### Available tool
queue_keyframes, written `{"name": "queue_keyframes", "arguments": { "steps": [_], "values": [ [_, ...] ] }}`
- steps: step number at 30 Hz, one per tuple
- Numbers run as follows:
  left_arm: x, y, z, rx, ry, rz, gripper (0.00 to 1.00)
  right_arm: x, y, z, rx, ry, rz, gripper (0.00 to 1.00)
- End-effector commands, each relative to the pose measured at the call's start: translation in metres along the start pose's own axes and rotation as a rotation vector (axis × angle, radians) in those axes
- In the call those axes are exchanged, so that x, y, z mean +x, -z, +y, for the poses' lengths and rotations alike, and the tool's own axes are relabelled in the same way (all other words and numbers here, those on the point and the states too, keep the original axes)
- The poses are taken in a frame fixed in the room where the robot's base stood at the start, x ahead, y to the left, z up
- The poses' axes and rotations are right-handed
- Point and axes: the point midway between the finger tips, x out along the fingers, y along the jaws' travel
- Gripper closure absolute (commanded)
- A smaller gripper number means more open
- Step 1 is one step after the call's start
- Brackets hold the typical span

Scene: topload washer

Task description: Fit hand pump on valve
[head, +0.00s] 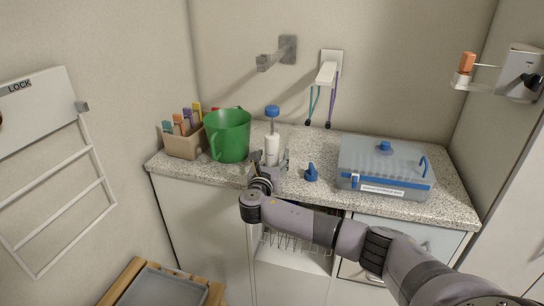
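The white hand pump (272,148) with a blue top stands upright at the counter's front, right of the green jug. My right gripper (271,163) is at its lower part, with a finger on each side; I cannot tell whether they touch it. The gripper hides the pump's bottom end. A clear, grey-blue lidded box (386,172) sits on the right of the counter. A round blue knob (384,147), which may be the valve, stands on its lid. A small blue piece (311,173) lies on the counter between gripper and box. My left gripper is not in view.
A green jug (229,136) and a cardboard box of coloured items (184,144) stand left of the pump. Wall hooks (327,74) with hanging loops are behind. The speckled counter (325,200) is bare along its front right of the gripper.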

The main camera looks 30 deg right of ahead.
Motion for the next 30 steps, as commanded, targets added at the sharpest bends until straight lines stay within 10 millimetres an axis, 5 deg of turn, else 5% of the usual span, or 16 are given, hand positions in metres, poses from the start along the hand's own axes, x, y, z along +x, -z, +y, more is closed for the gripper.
{"name": "queue_keyframes", "arguments": {
  "steps": [25,30],
  "values": [
    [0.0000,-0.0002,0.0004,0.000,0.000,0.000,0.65,-0.0004,0.0002,-0.0001,0.000,0.000,0.000,0.98],
    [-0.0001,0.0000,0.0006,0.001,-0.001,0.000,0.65,-0.0002,-0.0006,-0.0001,0.000,0.000,-0.001,0.99]
  ]
}}
